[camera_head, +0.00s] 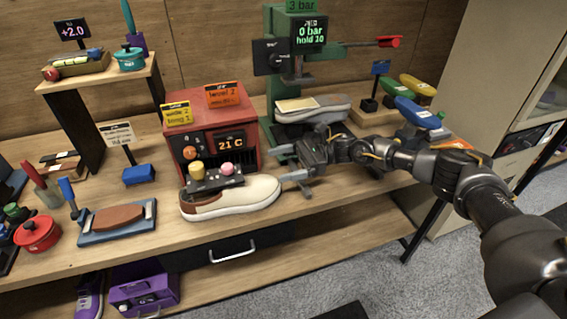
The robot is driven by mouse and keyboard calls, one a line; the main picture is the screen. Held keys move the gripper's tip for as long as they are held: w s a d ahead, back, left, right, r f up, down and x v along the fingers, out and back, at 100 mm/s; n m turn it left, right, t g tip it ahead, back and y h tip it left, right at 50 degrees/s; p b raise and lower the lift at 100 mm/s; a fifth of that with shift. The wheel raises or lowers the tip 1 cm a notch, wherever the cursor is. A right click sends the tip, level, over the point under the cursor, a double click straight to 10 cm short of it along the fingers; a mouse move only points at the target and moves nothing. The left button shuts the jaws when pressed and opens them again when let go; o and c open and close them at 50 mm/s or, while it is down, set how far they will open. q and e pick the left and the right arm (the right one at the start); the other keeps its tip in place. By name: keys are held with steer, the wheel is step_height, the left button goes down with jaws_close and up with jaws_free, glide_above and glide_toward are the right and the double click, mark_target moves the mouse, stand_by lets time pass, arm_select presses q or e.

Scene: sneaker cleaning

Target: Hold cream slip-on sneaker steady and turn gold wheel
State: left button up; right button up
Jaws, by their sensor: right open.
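The cream slip-on sneaker (240,196) stands upright near the front edge of the wooden table, its toe toward the right and its brown heel at the left. A gold wheel (197,170) sits on a dark block (213,182) at the sneaker's back upper side, beside a pink knob (227,169). Whether the block touches the sneaker cannot be told. My right gripper (295,182) is open and empty, just right of the sneaker's toe, pointing down and left. My left gripper is not in view.
A red box (212,135) with a "21 C" display stands behind the sneaker. A green press (292,60) holds a grey-soled shoe (314,107) behind my right gripper. A blue tray (117,221) and red pot (38,233) are at left. Bare tabletop lies left of the sneaker.

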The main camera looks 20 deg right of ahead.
mark_target(240, 172)
steer(key=a, duration=1.2)
steer(key=c, duration=1.5)
